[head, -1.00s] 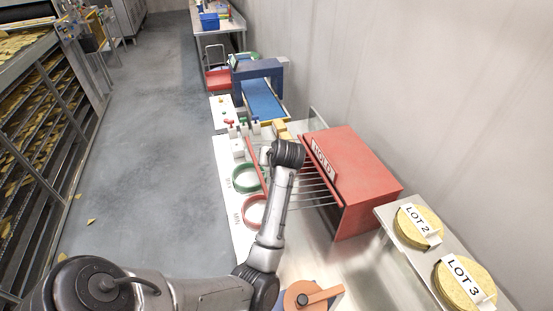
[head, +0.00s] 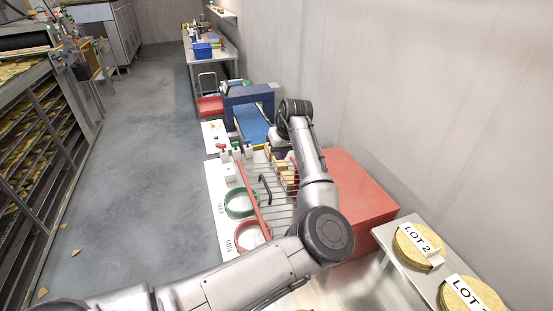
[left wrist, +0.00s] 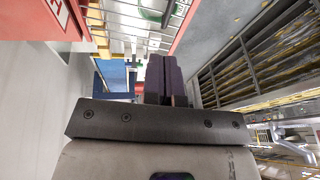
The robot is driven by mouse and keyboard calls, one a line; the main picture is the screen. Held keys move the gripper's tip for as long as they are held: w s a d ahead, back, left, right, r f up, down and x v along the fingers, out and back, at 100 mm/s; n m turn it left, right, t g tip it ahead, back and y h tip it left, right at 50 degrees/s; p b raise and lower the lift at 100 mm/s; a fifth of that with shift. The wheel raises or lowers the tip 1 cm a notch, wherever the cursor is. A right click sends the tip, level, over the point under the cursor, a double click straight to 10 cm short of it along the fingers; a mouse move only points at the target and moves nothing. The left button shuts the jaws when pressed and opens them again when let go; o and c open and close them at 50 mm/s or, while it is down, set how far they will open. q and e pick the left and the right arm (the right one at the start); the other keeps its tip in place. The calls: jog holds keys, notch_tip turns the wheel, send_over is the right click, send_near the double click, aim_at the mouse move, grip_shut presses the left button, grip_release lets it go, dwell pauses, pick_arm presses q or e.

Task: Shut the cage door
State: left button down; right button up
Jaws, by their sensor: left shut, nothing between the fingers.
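The cage is a red box (head: 360,194) against the wall. Its wire door (head: 284,198) reaches out left from the box, edged by a red bar (head: 256,203) with a black handle (head: 265,188) near it; the door appears open. In the left wrist view the wire bars (left wrist: 116,22) show at the top, beside the red HOLD face (left wrist: 42,18). My left gripper (left wrist: 165,78) is shut and empty. In the head view it sits beyond the far end of the box, apart from the handle; my forearm hides part of the box and its front.
Green (head: 240,204) and red (head: 247,236) rings lie on the white board left of the door. Tan blocks (head: 289,172) stand by the bars. A blue conveyor (head: 252,122) stands beyond. A LOT 2 disc (head: 418,246) lies at right.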

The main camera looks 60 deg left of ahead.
pick_arm(q)
jog(key=p+x, duration=0.1)
jog(key=x, duration=0.5)
jog(key=p+x, duration=0.1)
jog(key=x, duration=0.2)
jog(key=shift+s+f+p, duration=0.35)
jog(key=shift+s+f, duration=0.05)
jog(key=shift+s, duration=0.05)
jog(key=shift+s+f, duration=0.25)
jog(key=shift+f, duration=0.4)
jog(key=shift+s+f, duration=0.1)
jog(key=shift+f, duration=0.2)
